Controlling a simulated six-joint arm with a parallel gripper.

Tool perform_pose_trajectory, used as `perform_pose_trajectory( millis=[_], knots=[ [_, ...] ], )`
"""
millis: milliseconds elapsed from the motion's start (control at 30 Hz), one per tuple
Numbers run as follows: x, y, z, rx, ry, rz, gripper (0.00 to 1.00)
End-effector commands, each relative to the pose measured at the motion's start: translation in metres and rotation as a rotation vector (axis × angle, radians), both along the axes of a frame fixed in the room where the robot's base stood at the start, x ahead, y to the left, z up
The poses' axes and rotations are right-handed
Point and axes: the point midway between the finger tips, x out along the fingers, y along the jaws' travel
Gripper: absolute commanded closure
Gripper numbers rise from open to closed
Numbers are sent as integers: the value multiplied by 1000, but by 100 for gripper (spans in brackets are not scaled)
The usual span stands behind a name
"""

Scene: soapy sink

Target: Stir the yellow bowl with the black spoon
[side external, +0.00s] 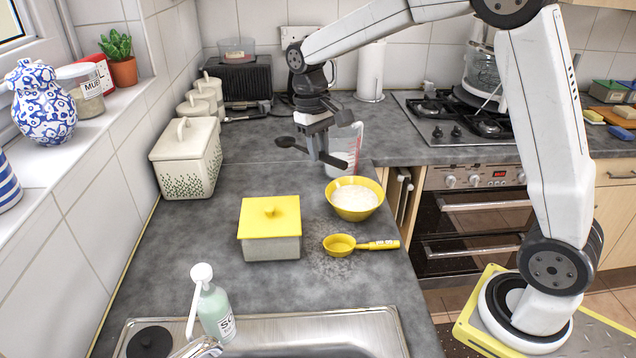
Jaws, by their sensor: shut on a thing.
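The yellow bowl (354,212) stands upright on the grey counter near its right edge, with a white content inside. My gripper (320,153) is shut on the black spoon (290,143) and holds it above the counter, up and to the left of the bowl in the picture. The spoon lies roughly level, its round head to the left of the jaws and its handle to the right. The spoon appears apart from the bowl. The jaws hide the middle of the handle.
A yellow-lidded box (270,228) and a yellow measuring cup (339,245) sit in front of the bowl. A clear measuring jug (342,168) stands just behind it. A soap bottle (215,309) stands by the sink (290,325). A patterned bread bin (186,158) is at left.

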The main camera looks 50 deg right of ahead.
Motion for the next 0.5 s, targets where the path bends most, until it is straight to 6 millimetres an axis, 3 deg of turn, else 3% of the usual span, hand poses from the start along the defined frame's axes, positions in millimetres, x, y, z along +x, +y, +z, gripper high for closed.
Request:
perform_pose_trajectory(
  millis=[267,500],
  knots=[
    [-34,-52,1,-51,282,243,100],
    [-64,-95,14,-149,534,423,100]
  ],
)
